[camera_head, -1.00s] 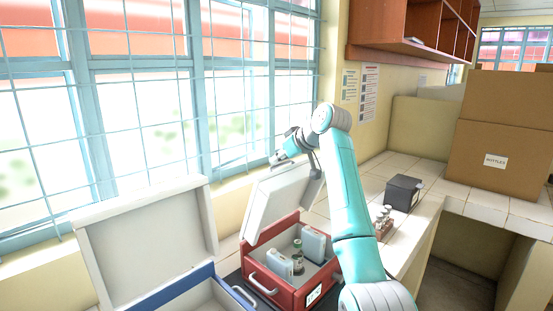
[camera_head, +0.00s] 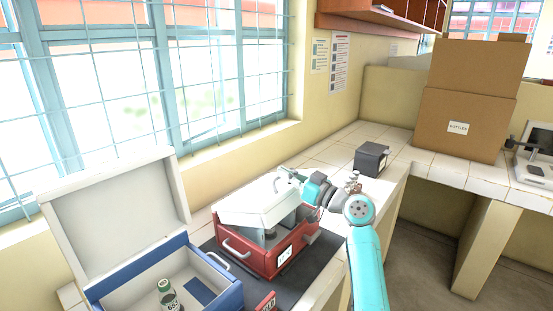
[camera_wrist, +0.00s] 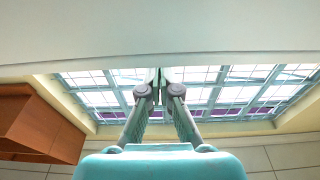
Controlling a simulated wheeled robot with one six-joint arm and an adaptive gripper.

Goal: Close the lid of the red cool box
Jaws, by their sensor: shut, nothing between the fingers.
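The red cool box (camera_head: 290,258) stands on a dark mat on the counter, with its front handle and label showing. Its white lid (camera_head: 262,204) is tilted low over the opening, partly lowered, with a gap at the front and right through which grey contents show. My gripper (camera_head: 284,174) is shut and empty at the lid's far right edge; whether it touches the lid is hard to tell. In the wrist view the closed fingers (camera_wrist: 159,76) point at the window, and a broad pale surface (camera_wrist: 160,30), likely the lid, spans the top.
A blue cool box (camera_head: 215,299) with its lid (camera_head: 115,215) raised stands at left, a bottle (camera_head: 168,296) inside. A dark box (camera_head: 371,159) and small vials (camera_head: 353,183) are behind my arm. Cardboard boxes (camera_head: 465,130) stand at the back right.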

